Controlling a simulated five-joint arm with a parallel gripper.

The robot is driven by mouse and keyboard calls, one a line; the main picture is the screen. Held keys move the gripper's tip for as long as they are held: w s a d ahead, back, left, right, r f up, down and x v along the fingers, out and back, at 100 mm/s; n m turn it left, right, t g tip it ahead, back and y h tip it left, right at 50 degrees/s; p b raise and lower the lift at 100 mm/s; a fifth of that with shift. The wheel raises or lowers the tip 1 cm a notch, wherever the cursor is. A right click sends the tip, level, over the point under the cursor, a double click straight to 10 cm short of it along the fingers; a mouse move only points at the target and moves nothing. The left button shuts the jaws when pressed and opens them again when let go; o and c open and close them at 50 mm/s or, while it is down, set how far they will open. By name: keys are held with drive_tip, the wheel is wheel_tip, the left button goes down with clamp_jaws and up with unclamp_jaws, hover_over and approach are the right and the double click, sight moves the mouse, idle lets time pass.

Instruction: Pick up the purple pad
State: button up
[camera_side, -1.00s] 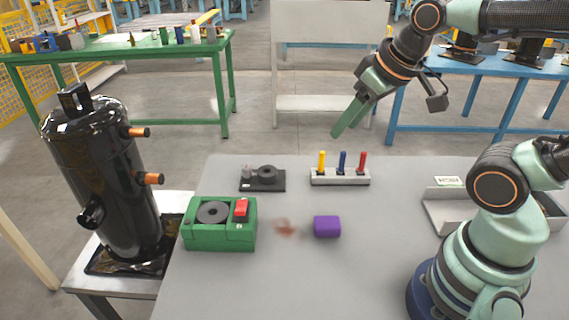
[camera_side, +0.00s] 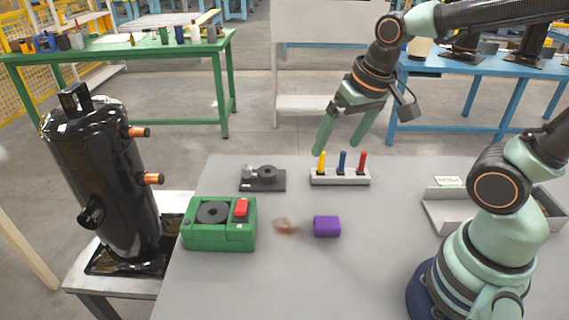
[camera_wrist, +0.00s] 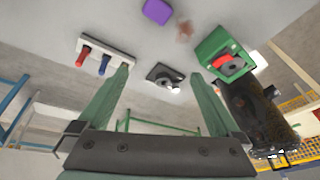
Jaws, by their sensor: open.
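The purple pad (camera_side: 327,226) lies on the grey table near its middle, right of the green box. It also shows at the top of the wrist view (camera_wrist: 157,11). My gripper (camera_side: 340,150) is open and empty, with its two green fingers spread. In the side view it is above and behind the pad, near the rack of coloured pens. In the wrist view the fingers (camera_wrist: 160,80) point toward the table, and the pad is beyond their tips. Nothing hides the pad in the side view.
A rack with yellow, blue and red pegs (camera_side: 340,177) stands behind the pad. A green box with a red switch (camera_side: 219,225) is on the left, with a dark grey fixture (camera_side: 262,179) behind it. A reddish smudge (camera_side: 284,227) lies beside the pad. A grey tray (camera_side: 450,215) is on the right.

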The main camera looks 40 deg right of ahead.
wheel_tip(320, 180, down, 8)
drive_tip(key=a+f+m+g, duration=0.1)
drive_tip(key=a+m+g, duration=0.1)
drive_tip(key=m+g, duration=0.3)
drive_tip(key=t, duration=0.1)
hover_over(328, 223)
drive_tip(key=shift+m, duration=0.4)
drive_tip(key=f, duration=0.6)
drive_tip(key=shift+w+a+f, duration=0.15)
drive_tip(key=shift+w+a, duration=0.05)
drive_tip(key=shift+w, duration=0.05)
drive_tip(key=shift+s+d+f, duration=0.1)
drive_tip(key=shift+s+f, duration=0.05)
drive_tip(key=shift+f, duration=1.2)
drive_tip(key=shift+s+d+f, duration=0.1)
drive_tip(key=shift+f, duration=1.2)
drive_tip(key=c, duration=1.3)
